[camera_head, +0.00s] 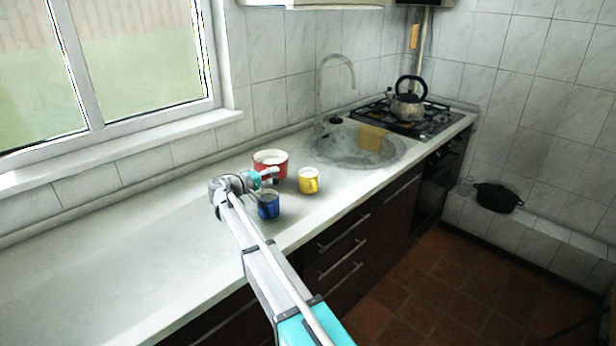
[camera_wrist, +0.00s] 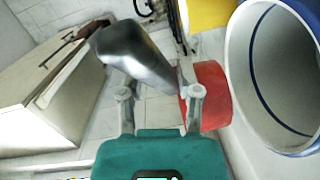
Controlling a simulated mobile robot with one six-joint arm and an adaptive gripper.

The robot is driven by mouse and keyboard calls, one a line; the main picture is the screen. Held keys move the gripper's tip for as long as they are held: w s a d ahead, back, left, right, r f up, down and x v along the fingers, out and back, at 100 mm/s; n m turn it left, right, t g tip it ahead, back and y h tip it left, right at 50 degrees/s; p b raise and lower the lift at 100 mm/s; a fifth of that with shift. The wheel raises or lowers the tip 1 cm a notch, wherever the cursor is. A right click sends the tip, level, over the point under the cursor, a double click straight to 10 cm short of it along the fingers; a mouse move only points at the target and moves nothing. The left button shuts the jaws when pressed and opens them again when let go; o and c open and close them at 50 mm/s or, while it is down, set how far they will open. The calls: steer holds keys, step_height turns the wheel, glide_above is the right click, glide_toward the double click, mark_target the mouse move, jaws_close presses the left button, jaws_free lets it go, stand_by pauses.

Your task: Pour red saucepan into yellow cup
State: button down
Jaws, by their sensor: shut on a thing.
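The red saucepan (camera_head: 270,157), white inside, looks upright on the counter; I cannot tell whether it is lifted. In the wrist view its red side (camera_wrist: 213,97) shows behind one finger. A dark metal handle (camera_wrist: 140,55) slants from it between my fingers. My gripper (camera_head: 270,175) is at the saucepan's near side, shut on this handle. The yellow cup (camera_head: 308,181) stands upright to the right, apart from the saucepan; part of it shows in the wrist view (camera_wrist: 207,10). What the saucepan holds is unclear.
A blue cup (camera_head: 268,206) stands close below my gripper, and its open rim looms large in the wrist view (camera_wrist: 280,80). The sink (camera_head: 340,150) and a kettle (camera_head: 407,106) on the stove lie to the right. The counter's left part is clear.

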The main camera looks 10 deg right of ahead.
steer(key=shift+w+a+n, duration=0.15)
steer(key=shift+a+n, duration=0.1)
steer(key=shift+n, duration=0.05)
steer(key=shift+r, duration=0.1)
step_height(320, 180, up, 5)
steer(key=p, duration=0.4)
steer(key=shift+p, duration=0.4)
steer(key=shift+r, duration=0.15)
stand_by(0.3)
steer(key=shift+r+p, duration=2.4)
steer(key=shift+p, duration=0.15)
steer(key=shift+a, duration=0.1)
stand_by(0.6)
